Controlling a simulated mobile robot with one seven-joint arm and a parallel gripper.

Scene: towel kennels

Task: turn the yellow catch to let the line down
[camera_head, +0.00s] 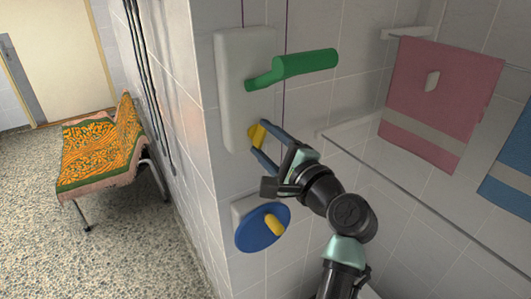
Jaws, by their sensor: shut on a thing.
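The yellow catch (255,135) sits low on a white wall-mounted housing (232,75). My gripper (259,139) is at the catch, its blue fingers on either side of it and shut on it. Part of the catch is hidden by the fingers. A green crank handle (305,64) sticks out to the right from the same housing, above my gripper. Thin purple lines (286,20) run vertically at the housing; where they lead is out of view.
Just below my gripper is a blue disc with a yellow knob (273,224). A pink towel (440,90) and a blue towel (508,170) hang at the right behind a glass edge (390,165). A bench with an orange patterned cover (100,145) stands left.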

